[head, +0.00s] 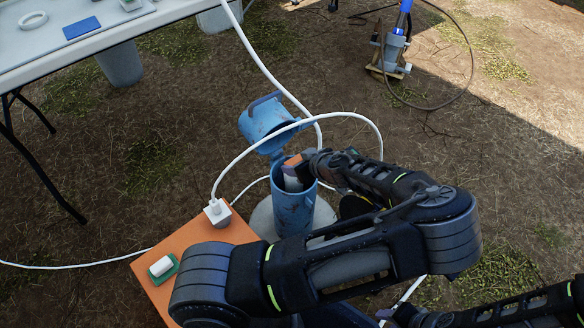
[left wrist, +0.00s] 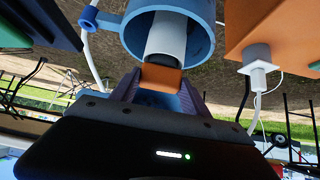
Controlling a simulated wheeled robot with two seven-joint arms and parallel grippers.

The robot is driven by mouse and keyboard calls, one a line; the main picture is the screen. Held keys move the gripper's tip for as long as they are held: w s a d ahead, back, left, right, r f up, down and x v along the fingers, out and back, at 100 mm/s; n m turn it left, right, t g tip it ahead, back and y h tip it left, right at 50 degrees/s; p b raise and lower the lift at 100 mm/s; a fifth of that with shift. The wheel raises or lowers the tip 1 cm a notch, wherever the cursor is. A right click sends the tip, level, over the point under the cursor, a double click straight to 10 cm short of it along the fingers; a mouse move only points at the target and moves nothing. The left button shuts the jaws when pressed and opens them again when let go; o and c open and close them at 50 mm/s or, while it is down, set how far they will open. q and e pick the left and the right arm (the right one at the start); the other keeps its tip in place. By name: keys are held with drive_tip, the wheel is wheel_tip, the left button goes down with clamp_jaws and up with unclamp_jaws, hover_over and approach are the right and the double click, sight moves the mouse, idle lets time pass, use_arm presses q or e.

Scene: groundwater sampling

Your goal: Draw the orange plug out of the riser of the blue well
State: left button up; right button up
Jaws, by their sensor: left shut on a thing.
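The blue well (head: 293,208) stands upright with its hinged lid (head: 268,122) swung open at the back. The white riser (head: 292,183) shows inside its mouth, and also in the left wrist view (left wrist: 166,38), inside the blue casing (left wrist: 203,38). The orange plug (head: 291,162) is at the riser's top; in the left wrist view the plug (left wrist: 161,79) sits between my fingers, against the riser end. I cannot tell how deep it sits. My left gripper (head: 303,161) is shut on it. My right gripper (head: 390,314) is partly in view at the bottom; its jaws are unclear.
An orange-topped box (head: 150,258) beside the well carries a white plug-like fitting (head: 217,211) with a looping white cable, and a green-and-white block (head: 162,267). A folding table (head: 50,50) is at upper left. A blue pump-like device (head: 393,50) stands at the back right.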

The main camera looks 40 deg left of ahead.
use_arm(q)
drive_tip(key=shift+r+p, duration=2.4)
drive_tip(key=shift+r, duration=0.95)
drive_tip(key=w+d+r+m+t+h, duration=0.3)
drive_tip(key=w+d+r+m+h, duration=0.1)
drive_tip(key=w+d+r+m, duration=0.2)
drive_tip(key=w+d+r+m+t+h, duration=0.3)
drive_tip(key=w+d+r+m, duration=0.3)
drive_tip(key=r, duration=0.7)
drive_tip(key=d+m+h, duration=0.1)
drive_tip(key=d+m, duration=0.1)
drive_tip(key=d, duration=0.1)
drive_tip(key=shift+w+d+m+t+h, duration=0.25)
drive_tip(key=shift+d+m+t+h, duration=0.05)
drive_tip(key=shift+d+h, duration=0.1)
drive_tip(key=shift+s, duration=0.1)
